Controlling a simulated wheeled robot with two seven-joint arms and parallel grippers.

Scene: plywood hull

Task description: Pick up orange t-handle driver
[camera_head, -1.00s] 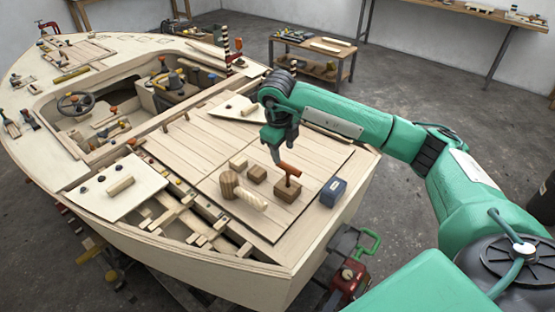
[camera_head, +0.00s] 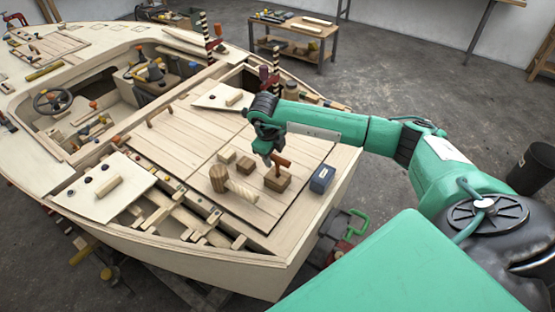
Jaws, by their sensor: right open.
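The orange t-handle driver (camera_head: 281,161) stands upright in a small wooden block (camera_head: 277,180) on the planked deck, its orange crossbar on top. My right gripper (camera_head: 268,160) is open and points down just left of the crossbar, very close to it. I cannot tell whether a finger touches the handle. The driver's lower end is hidden in the block. My left gripper is not in view.
A wooden mallet (camera_head: 230,184) lies left of the block. Two small wood blocks (camera_head: 245,165) lie behind the mallet, and a blue box (camera_head: 322,179) stands to the right. The plank deck (camera_head: 185,140) to the left is mostly clear.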

